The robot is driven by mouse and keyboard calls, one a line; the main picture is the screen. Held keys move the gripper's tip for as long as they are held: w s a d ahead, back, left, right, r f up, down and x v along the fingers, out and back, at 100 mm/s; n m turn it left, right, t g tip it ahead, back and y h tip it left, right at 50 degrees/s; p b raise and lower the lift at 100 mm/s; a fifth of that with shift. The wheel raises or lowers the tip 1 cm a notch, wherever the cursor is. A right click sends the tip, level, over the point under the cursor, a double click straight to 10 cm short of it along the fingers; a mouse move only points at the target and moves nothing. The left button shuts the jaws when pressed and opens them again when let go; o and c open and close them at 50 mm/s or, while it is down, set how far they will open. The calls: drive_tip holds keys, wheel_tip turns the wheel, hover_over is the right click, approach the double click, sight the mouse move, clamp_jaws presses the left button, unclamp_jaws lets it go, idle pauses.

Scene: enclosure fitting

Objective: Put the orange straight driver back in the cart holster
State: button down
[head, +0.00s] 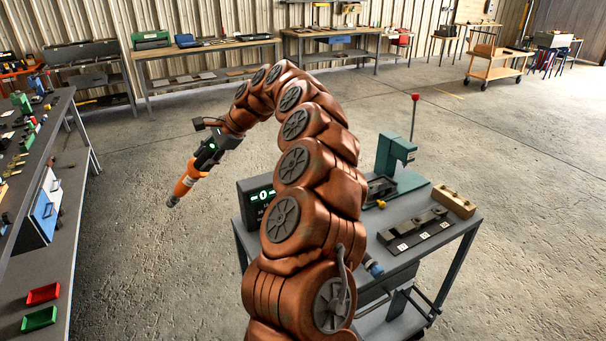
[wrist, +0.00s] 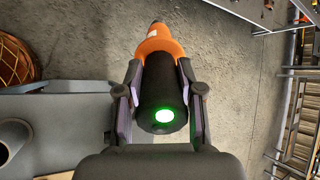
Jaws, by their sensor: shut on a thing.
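The orange straight driver (head: 184,184) is held in the air left of my arm in the head view, over the open floor between the left bench and the cart. It tilts with its grey tip down and to the left. My gripper (head: 203,158) is shut on its dark rear part. In the wrist view the driver (wrist: 161,85) lies between both fingers, its round green-lit end towards the camera and its orange collar beyond. The cart (head: 462,232) stands right of my arm, apart from the driver. I cannot make out the empty holster for certain; my arm hides part of the cart.
On the cart are a green press (head: 395,160), a display box (head: 258,197), a dark fixture strip (head: 418,235) and a wooden block (head: 454,201). A blue-ended tool (head: 373,268) shows at its near side. A workbench (head: 62,240) lines the left.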

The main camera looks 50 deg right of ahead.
drive_tip(key=s+d+r+n+g+h+b, duration=0.1)
drive_tip(key=s+d+r+n+g+h, duration=0.1)
drive_tip(key=s, duration=0.8)
drive_tip(key=s+d+r+n+g+h+b, duration=0.1)
drive_tip(key=s+d+n+g, duration=0.1)
drive_tip(key=s, duration=0.7)
drive_tip(key=s+d+r+n+g+h+b, duration=0.2)
drive_tip(key=s, duration=0.8)
wheel_tip(320, 180, down, 14)
drive_tip(key=b, duration=0.5)
drive_tip(key=shift+w+d+r, duration=0.2)
drive_tip(key=shift+w, duration=0.1)
drive_tip(key=c, duration=0.7)
unclamp_jaws()
drive_tip(key=shift+f, duration=0.1)
drive_tip(key=shift+o, duration=0.2)
